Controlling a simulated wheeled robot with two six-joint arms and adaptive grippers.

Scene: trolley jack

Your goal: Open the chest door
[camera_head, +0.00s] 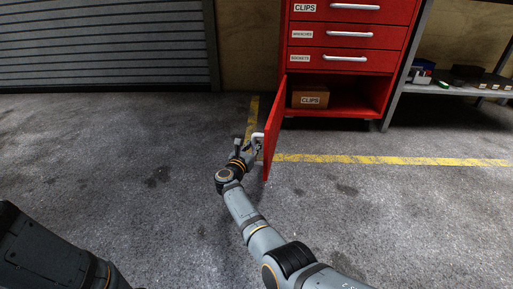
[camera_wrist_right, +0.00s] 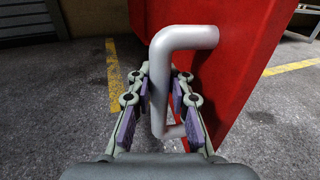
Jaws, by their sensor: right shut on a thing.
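The red tool chest (camera_head: 347,52) stands at the back right in the head view. Its lower door (camera_head: 273,127) is hinged on the left and swung wide out toward me, showing the inside of the compartment. My right gripper (camera_head: 255,144) is at the door's pale handle (camera_head: 258,137). In the right wrist view, the gripper's fingers (camera_wrist_right: 160,95) are on both sides of the vertical bar of the grey handle (camera_wrist_right: 158,75), shut on it. The red door (camera_wrist_right: 225,60) fills the area behind the handle. My left gripper is outside the view; only my left arm shows at bottom left.
A metal shelf (camera_head: 460,88) with items stands at right. A roller shutter (camera_head: 105,45) is at back left. The floor left of the door is clear.

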